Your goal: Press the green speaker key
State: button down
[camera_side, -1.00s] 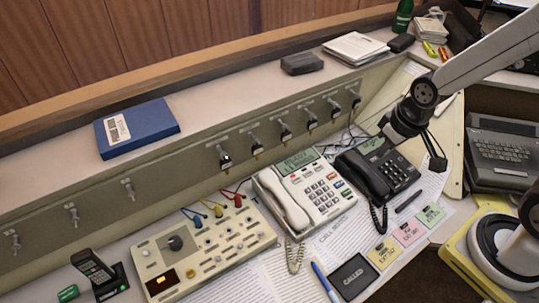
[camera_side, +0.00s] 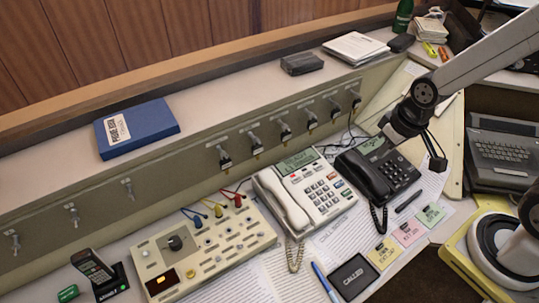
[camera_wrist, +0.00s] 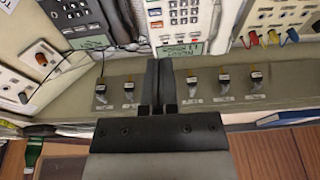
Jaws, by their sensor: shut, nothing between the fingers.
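The white desk phone (camera_side: 310,192) stands mid-console in the side view, with a handset on its left, a grey-green display and a keypad. The wrist view shows part of this phone (camera_wrist: 180,22) at the top, and I cannot make out the green key there. My gripper (camera_wrist: 158,82) is shut and empty, with its fingers together in the wrist view. In the side view my gripper (camera_side: 388,130) is above the back of the black phone, right of the white phone.
The black phone (camera_side: 385,180) stands right of the white one. A beige switch panel (camera_side: 205,245) is at its left. Plugs and cords line the sloped back panel (camera_side: 190,175). Paper sheets, colored notes and a black pad (camera_side: 354,277) lie in front.

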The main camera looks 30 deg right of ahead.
jog(key=m+t+y, duration=0.1)
jog(key=t+y, duration=0.3)
jog(key=t, duration=0.2)
send_over(346, 193)
jog(key=s+d, duration=0.2)
notch_tip(346, 193, down, 12)
jog(key=r, duration=0.1)
jog(key=shift+s+a+f+y, duration=0.35)
jog(key=shift+a+f+y, duration=0.1)
jog(key=shift+a+y, duration=0.25)
jog(key=shift+f, duration=0.15)
jog(key=shift+w+f, duration=0.25)
jog(key=shift+f, duration=1.15)
jog(key=shift+w+f, duration=0.2)
jog(key=shift+f, duration=1.2)
jog(key=shift+w+f, duration=0.25)
jog(key=shift+f, duration=1.15)
